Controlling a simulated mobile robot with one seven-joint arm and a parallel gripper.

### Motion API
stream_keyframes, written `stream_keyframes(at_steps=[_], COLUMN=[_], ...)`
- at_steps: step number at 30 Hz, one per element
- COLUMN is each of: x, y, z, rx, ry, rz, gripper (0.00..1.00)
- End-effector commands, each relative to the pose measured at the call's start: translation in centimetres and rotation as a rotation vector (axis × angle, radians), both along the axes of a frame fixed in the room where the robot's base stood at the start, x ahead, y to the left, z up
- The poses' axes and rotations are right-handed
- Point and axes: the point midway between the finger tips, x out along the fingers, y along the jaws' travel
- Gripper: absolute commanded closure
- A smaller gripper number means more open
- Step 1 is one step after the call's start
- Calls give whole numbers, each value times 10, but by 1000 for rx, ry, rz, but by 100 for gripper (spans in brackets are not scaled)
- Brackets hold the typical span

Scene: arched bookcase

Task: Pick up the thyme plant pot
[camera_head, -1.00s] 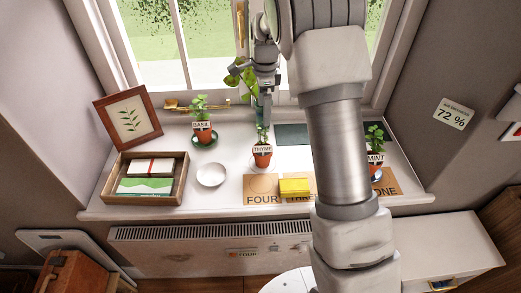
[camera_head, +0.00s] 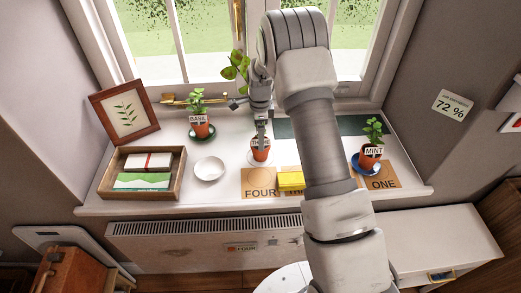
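The thyme pot (camera_head: 261,155) is a small terracotta pot on the white windowsill, near the middle of the picture. Its plant and most of its white label are hidden behind my gripper. My gripper (camera_head: 261,133) points down right at the pot's top, overlapping its rim in this view. Whether the fingers touch the pot, and whether they are open or shut, I cannot make out.
The basil pot (camera_head: 201,131) stands on a green saucer to the left, and the mint pot (camera_head: 369,158) on a blue saucer to the right.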

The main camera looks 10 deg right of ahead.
Motion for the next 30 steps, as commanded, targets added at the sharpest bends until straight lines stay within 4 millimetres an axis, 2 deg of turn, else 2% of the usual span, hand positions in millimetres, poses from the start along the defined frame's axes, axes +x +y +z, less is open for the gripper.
stream_keyframes(at_steps=[5, 12, 20, 30], x=[-1, -1, 0, -1], y=[-1, -1, -1, -1], z=[-13, -48, -52, -52], rx=[0, 1, 1, 0], ry=[2, 1, -1, 0], rz=[-1, 0, 0, 0], gripper=[0, 0, 0, 61])
